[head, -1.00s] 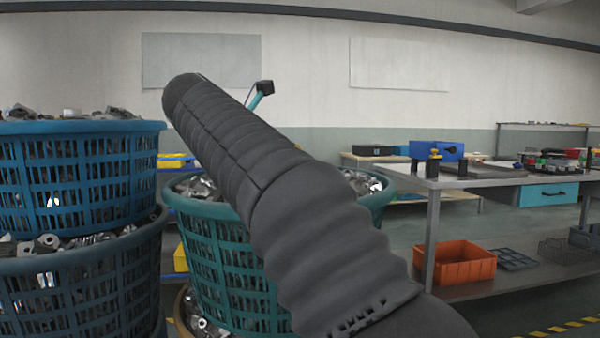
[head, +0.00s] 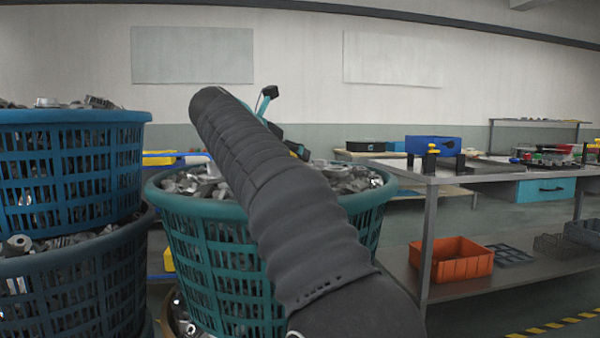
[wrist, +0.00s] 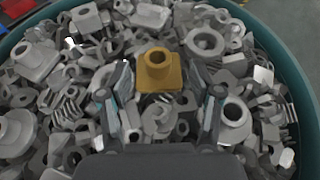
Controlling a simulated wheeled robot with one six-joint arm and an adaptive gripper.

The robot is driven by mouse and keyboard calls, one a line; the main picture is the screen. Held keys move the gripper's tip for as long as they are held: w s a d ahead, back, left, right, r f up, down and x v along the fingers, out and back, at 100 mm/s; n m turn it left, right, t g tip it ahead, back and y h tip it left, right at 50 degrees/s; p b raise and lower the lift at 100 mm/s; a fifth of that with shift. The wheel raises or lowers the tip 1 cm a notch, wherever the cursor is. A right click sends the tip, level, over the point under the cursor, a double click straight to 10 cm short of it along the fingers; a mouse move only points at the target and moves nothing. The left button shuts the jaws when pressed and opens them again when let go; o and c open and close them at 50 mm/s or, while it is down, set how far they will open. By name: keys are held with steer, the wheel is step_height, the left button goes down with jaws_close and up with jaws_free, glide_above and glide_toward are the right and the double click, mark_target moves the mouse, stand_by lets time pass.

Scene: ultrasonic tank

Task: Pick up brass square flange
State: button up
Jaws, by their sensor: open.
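The brass square flange (wrist: 157,82) shows in the wrist view, a gold-coloured square plate with a round raised hub. It lies on top of grey metal parts in the teal basket (head: 180,207), near the middle of the wrist view. My gripper (wrist: 160,100) is open, with one finger on each side in the picture and the flange between and just beyond the fingertips. I cannot tell the exact height gap. In the head view my arm covers part of the basket, and the flange is not visible there.
Stacked blue baskets (head: 70,170) of metal parts stand at the left, close to the teal basket. A metal table (head: 440,178) stands at the right, with an orange bin (head: 463,262) on its lower shelf. Loose grey parts crowd around the flange.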

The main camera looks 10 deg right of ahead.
steer(key=x, duration=0.2)
steer(key=b+x, duration=0.1)
steer(key=x, duration=0.1)
steer(key=shift+a+f, duration=0.15)
steer(key=shift+f, duration=0.15)
steer(key=shift+w+d+f, duration=0.1)
steer(key=shift+w+d, duration=0.25)
steer(key=shift+c, duration=0.2)
jaws_close()
